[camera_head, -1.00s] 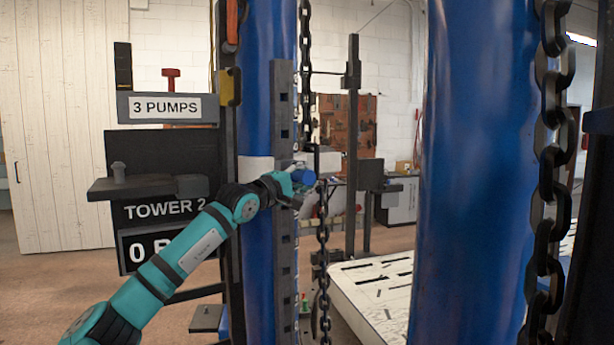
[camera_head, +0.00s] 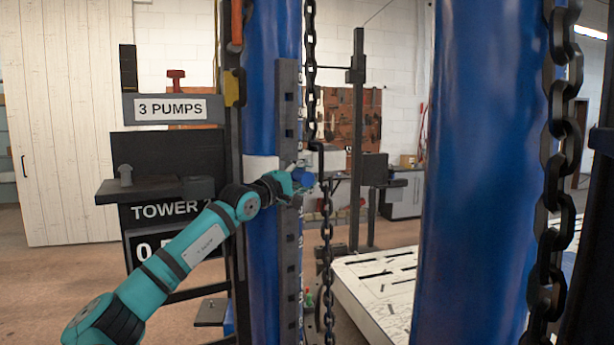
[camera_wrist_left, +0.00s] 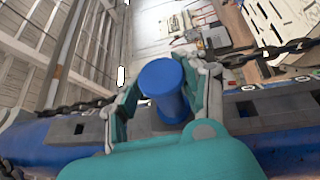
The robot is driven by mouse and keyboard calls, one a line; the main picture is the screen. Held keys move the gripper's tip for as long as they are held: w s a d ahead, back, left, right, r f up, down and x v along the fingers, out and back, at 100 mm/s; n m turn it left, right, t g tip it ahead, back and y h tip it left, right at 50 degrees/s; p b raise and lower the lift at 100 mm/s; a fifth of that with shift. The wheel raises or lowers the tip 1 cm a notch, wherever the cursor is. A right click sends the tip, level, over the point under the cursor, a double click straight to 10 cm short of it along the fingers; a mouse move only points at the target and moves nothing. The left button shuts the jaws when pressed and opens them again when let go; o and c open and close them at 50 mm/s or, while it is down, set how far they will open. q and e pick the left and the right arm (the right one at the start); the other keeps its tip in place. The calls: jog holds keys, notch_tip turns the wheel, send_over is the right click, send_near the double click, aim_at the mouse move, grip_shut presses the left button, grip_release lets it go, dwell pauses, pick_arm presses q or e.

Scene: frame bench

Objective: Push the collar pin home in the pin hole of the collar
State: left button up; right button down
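The collar pin (camera_head: 304,178) is blue with a wide round head. In the left wrist view the pin (camera_wrist_left: 162,78) stands between my left gripper's fingers (camera_wrist_left: 164,98), which look closed on its sides. In the head view my left gripper (camera_head: 297,181) is at the front of the blue column, beside the dark strip with square holes. A pale band (camera_head: 262,168) around the column at that height looks like the collar. The pin hole is not visible, and I cannot tell how deep the pin sits. My right gripper is out of view.
A dark chain (camera_head: 327,240) hangs just right of my left gripper. A second blue column (camera_head: 478,180) and a thick chain (camera_head: 553,170) stand at the right. A dark shelf (camera_head: 160,190) projects at the left. A white slotted slab (camera_head: 385,290) lies low behind.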

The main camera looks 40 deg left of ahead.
pick_arm(q)
jog(key=o, duration=0.3)
jog(key=shift+o, duration=0.2)
jog(key=shift+d, duration=0.1)
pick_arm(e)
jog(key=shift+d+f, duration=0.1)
